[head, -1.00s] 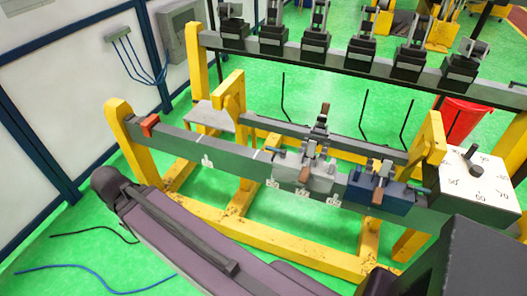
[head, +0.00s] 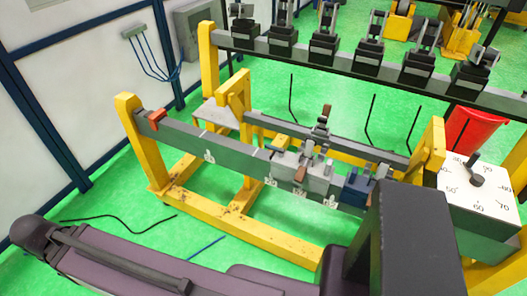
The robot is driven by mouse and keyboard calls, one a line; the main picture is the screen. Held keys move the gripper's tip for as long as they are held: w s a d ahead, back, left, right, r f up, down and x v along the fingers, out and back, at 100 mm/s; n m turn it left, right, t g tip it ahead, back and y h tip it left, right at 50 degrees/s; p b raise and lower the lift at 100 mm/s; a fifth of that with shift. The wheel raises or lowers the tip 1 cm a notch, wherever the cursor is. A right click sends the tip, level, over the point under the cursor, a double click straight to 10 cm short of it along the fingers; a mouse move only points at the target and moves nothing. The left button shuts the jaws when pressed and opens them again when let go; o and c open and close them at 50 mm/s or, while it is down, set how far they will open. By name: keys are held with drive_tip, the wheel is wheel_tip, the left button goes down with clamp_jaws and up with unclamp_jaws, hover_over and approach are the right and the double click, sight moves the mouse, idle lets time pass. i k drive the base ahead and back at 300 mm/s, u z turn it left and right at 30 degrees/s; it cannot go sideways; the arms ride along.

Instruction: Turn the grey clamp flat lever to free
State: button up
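The grey clamp (head: 285,163) sits on the long grey beam of the yellow frame, right of the beam's middle. A brown-tipped lever (head: 326,112) stands upright at its back. Another brown handle (head: 300,173) slants down over its front face. I cannot tell for sure which of these is the flat lever. A blue clamp (head: 352,190) sits just right of the grey one, its right part hidden behind a dark block of my own body. My purple-grey arm crosses the lower left foreground, apart from the clamps. My gripper is not in view.
The yellow frame (head: 150,155) carries the grey beam (head: 225,152), with an orange-red block (head: 156,114) near its left end. A white dial box (head: 475,195) stands at right, a red bin (head: 475,125) behind it. Several black clamps line the rear rail.

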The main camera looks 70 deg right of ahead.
sight(281, 152)
drive_tip(key=u, duration=0.5)
drive_tip(key=i, duration=0.9)
drive_tip(key=u, duration=1.3)
drive_tip(key=k, duration=0.1)
drive_tip(key=z, duration=4.3)
